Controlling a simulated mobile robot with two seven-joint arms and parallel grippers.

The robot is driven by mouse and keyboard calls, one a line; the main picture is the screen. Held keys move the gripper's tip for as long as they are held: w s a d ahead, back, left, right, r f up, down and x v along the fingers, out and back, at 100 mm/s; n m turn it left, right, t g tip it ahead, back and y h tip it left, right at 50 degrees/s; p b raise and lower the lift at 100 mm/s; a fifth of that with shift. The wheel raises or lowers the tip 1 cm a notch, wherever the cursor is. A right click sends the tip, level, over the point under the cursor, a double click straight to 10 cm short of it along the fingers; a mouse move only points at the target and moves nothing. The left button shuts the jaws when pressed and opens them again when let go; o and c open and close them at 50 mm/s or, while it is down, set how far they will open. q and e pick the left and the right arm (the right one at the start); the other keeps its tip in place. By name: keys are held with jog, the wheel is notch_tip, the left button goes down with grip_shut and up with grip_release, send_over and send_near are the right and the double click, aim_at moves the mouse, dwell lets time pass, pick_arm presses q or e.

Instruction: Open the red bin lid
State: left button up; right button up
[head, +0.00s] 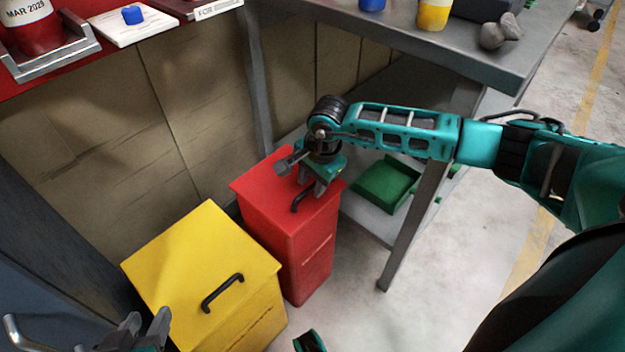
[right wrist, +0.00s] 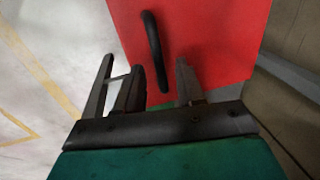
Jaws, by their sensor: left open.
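The red bin (head: 301,241) stands upright with its lid (head: 270,185) closed. A black bar handle (head: 301,199) is on the lid near its front edge. My right gripper (head: 312,190) is above the lid at the handle, pointing down. In the right wrist view the red lid (right wrist: 205,35) fills the top middle, and the handle (right wrist: 154,50) runs down into the gap between the open fingers of my right gripper (right wrist: 155,82). The fingers appear apart from the handle. My left gripper (head: 143,328) is open and empty at the bottom left, in front of the yellow bin.
A yellow bin (head: 200,262) with a black handle stands close to the left of the red bin. A grey table (head: 440,45) with a leg and lower shelf is to the right, holding a green tray (head: 386,184). A red shelf (head: 85,45) is at the upper left. Open floor lies right.

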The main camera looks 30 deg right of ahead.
grip_shut()
pick_arm(q)
jog(key=shift+a, duration=0.1)
jog(key=shift+s+f, duration=0.15)
jog(key=shift+s, duration=0.05)
jog(key=shift+s, duration=0.1)
pick_arm(e)
jog(key=shift+w+r, duration=0.1)
jog(key=shift+w, duration=0.05)
